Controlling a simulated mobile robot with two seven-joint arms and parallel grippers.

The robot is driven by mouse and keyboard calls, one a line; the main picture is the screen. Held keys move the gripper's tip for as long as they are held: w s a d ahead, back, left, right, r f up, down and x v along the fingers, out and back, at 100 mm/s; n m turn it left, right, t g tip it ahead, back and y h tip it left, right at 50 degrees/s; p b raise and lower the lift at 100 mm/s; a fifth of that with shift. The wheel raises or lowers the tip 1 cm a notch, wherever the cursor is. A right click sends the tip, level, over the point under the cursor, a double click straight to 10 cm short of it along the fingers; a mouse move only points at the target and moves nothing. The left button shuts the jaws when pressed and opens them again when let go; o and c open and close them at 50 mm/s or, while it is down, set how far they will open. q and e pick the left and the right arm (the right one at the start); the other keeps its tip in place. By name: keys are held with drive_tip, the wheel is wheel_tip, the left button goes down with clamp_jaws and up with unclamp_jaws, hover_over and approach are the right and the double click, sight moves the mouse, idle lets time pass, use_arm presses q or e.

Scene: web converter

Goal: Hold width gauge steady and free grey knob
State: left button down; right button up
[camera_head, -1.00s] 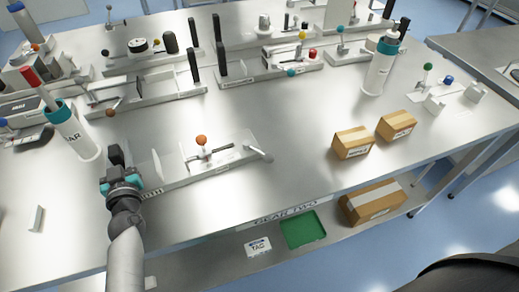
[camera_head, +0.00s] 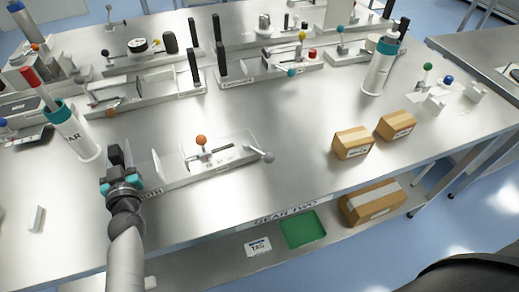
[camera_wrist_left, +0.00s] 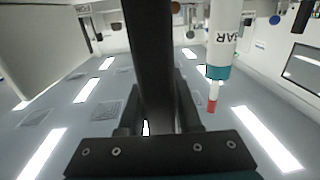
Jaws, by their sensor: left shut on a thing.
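The width gauge is a low metal fixture (camera_head: 190,178) on the front part of the table, with upright plates and an orange-topped post (camera_head: 201,140). The grey knob (camera_head: 268,157) is at the end of a short arm at the gauge's right end. My left gripper (camera_head: 118,168) is at the gauge's left end, shut on its black upright handle (camera_head: 116,154). In the left wrist view a dark bar (camera_wrist_left: 150,70) runs between the fingers. The fingers partly hide the handle in the head view. My right gripper is not in view.
A white bottle with a red tip (camera_head: 75,135) leans close behind my left gripper. Two cardboard boxes (camera_head: 352,143) (camera_head: 396,126) sit right of the gauge. Other fixtures (camera_head: 145,95) stand behind. Table between gauge and boxes is clear. A green tray (camera_head: 303,230) lies on the lower shelf.

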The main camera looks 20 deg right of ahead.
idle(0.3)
use_arm(q)
drive_tip(key=shift+r, duration=0.15)
drive_tip(key=shift+f, duration=0.5)
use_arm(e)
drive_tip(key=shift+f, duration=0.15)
